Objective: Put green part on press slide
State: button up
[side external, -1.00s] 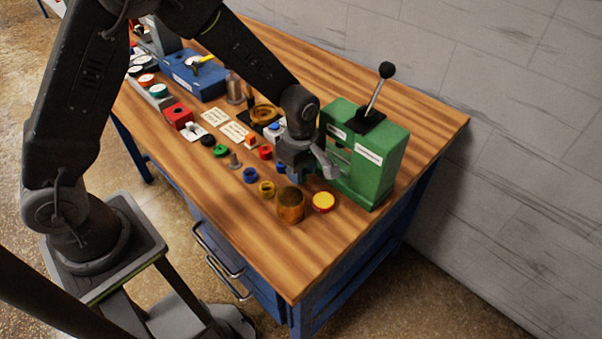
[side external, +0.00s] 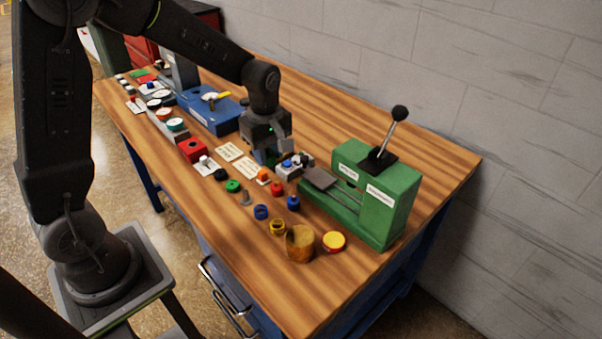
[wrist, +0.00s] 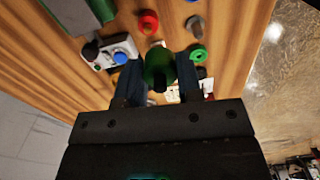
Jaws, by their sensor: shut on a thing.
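My gripper (side external: 268,158) is shut on the green part, a dark green round piece (wrist: 160,66) between the two blue-grey fingers in the wrist view. In the side view the fingers hang above the middle of the table, left of the press, and mostly hide the part. The press (side external: 375,195) is a green block with a black-knobbed lever tilted up to the right. Its slide, a flat grey plate (side external: 320,178), sits out on the left end of the rails and looks empty.
A small grey device with a blue knob (wrist: 120,57) lies close beside the gripper. Red (side external: 277,188), blue (side external: 261,212) and green (side external: 233,186) round pieces, a brass cup (side external: 300,245) and a yellow-topped disc (side external: 333,241) stand nearby. The table's back strip is clear.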

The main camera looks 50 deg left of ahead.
jog(key=w+a+r+m, duration=0.4)
jog(key=w+a+m, duration=0.15)
jog(key=m, duration=0.25)
send_over(319, 177)
notch_tip(319, 177, down, 7)
jog(key=shift+f, duration=2)
jog(key=shift+f, duration=0.1)
jog(key=o, duration=1)
